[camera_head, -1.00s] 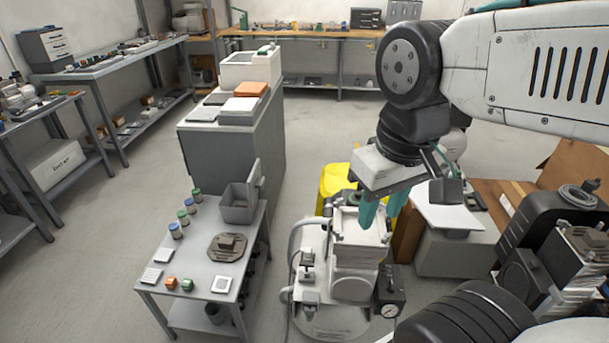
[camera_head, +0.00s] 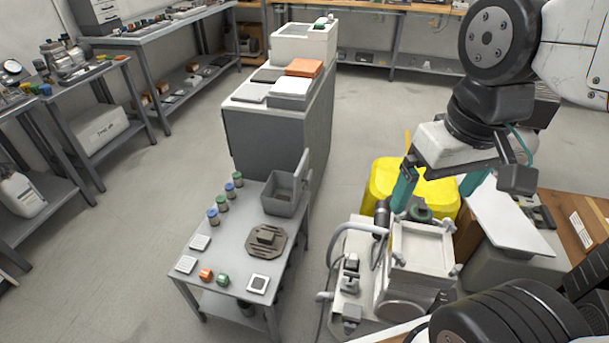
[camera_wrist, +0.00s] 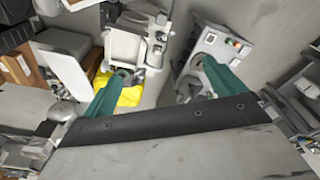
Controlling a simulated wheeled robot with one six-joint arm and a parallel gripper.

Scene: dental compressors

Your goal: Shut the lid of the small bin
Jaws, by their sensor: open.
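The small bin (camera_head: 281,201) is a grey open box at the back right of the small grey table (camera_head: 218,262). Its lid (camera_head: 303,178) stands upright along the bin's right side, so the bin is open. My gripper (camera_head: 440,187) is open and empty, with teal fingers spread apart. It is to the right of the bin in the head view, above the compressor area and well clear of the lid. In the wrist view the gripper (camera_wrist: 165,70) points down, with the small table beyond the right finger, which partly blocks the view there.
A compressor unit (camera_head: 415,245) stands right of the table, with a yellow container (camera_head: 430,190) behind it. Jars (camera_head: 222,203), a dark round fixture (camera_head: 266,241) and small blocks lie on the table. A grey cabinet (camera_head: 270,140) stands behind it. Floor left of the table is clear.

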